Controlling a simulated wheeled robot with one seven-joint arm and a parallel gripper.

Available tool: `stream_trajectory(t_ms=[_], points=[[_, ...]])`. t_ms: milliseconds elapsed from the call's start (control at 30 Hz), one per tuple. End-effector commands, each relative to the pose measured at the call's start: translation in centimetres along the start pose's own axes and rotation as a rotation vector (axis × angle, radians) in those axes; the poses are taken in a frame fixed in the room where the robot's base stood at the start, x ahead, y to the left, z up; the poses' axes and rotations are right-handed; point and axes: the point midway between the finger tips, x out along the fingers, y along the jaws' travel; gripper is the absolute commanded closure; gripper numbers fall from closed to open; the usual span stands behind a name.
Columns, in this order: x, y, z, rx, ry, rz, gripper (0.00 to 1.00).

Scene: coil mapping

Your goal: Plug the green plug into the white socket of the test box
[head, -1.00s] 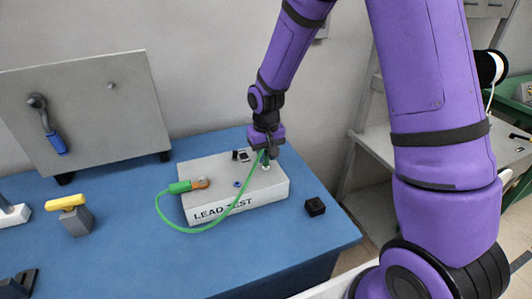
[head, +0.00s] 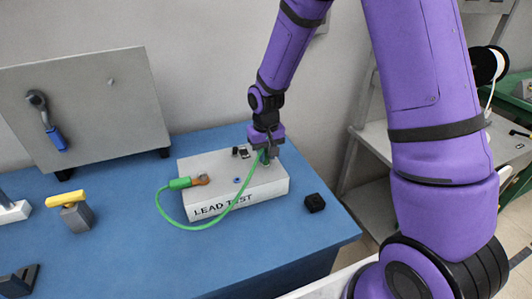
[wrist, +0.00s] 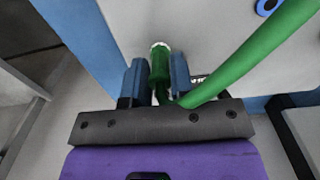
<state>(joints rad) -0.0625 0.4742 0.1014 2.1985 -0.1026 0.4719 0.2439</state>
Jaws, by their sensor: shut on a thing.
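The test box (head: 182,190) is a pale grey box marked LEAD TEST on the blue bench. My gripper (wrist: 160,85) is shut on the green plug (wrist: 160,72), with one finger on each side of it. In the head view, my gripper (head: 266,157) is low over the box's right rear part. In the wrist view, the plug's far end is at the white socket (wrist: 159,45), whose rim shows around it; how deep it sits I cannot tell.
A blue ring socket (head: 237,180) and small dark fittings (head: 240,151) are on the box top. A black block (head: 315,203) lies right of the box. A grey panel (head: 95,105) and a yellow-topped block (head: 68,200) stand left.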

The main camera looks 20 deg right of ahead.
Motion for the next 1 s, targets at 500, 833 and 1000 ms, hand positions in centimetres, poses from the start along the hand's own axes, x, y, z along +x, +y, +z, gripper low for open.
stream_trajectory(t_ms=[500, 833, 1000], points=[[0.1, 0.0, 0.0, 0.0, -0.001, 0.0, 0.47], [-2.0, 0.0, 0.0, 0.001, 0.002, 0.0, 0.47], [-5.3, 0.0, -0.1, 0.001, 0.004, -0.001, 0.47]])
